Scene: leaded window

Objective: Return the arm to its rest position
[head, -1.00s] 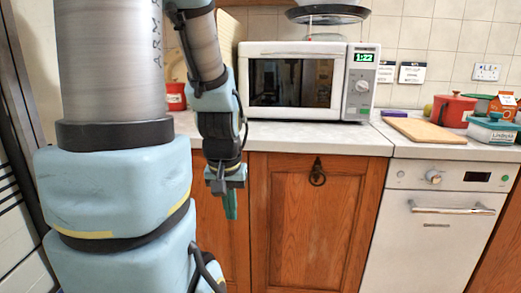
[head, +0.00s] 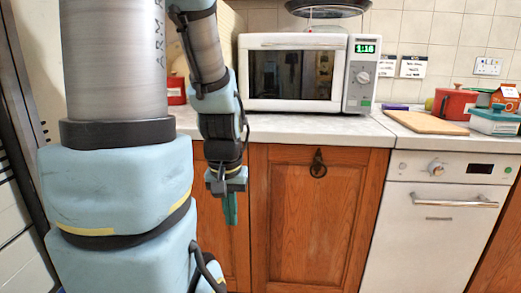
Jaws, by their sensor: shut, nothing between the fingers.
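My gripper (head: 230,208) hangs pointing down in front of the wooden cupboard, below the counter edge and left of the cupboard's ring handle. Its green-tinted fingers are shut with nothing between them. My arm is folded at the left of the view, its upper links tall and close to the camera. The gripper appears clear of the cupboard front, though the exact gap cannot be told.
A white microwave (head: 292,72), door closed and display lit, stands on the counter (head: 290,129). A wooden board (head: 427,122), red pot (head: 455,103) and teal-lidded container (head: 494,121) are at right. A white dishwasher (head: 430,230) stands below. A red canister (head: 176,90) is behind my arm.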

